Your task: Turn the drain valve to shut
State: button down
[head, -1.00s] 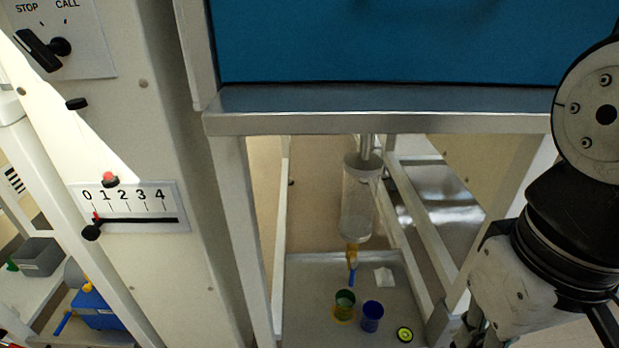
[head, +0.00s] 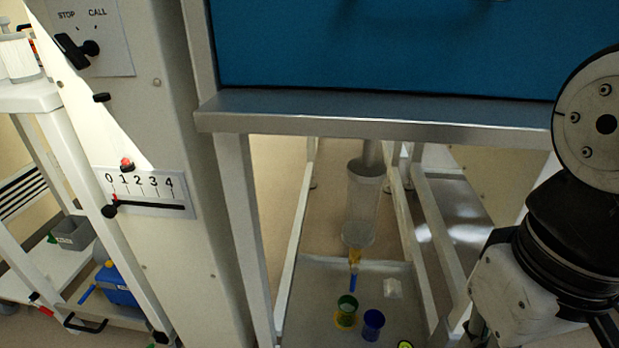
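The drain valve is under the clear cylinder (head: 362,205) that hangs below the blue-fronted box. Its brass-coloured body (head: 354,256) shows at the cylinder's lower end. A blue handle (head: 353,282) points down from it, roughly in line with the outlet. My arm fills the right edge of the head view. My gripper's fingers are out of the frame, so their state does not show.
A metal tray (head: 300,300) lies below the valve, bearing a green cup (head: 346,308), a blue cup (head: 373,322) and a small white item (head: 393,288). Frame legs and rails flank the opening. A metal ledge (head: 380,113) crosses above. A panel with a 0–4 slider (head: 147,207) stands left.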

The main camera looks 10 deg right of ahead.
aim_at(355, 267)
jog(key=l+u, duration=0.25)
jog(key=l, duration=0.3)
jog(key=l+u, duration=0.25)
jog(key=l, duration=0.25)
jog(key=k+l+u, duration=0.2)
jog(key=k+l, duration=0.1)
jog(key=l, duration=0.1)
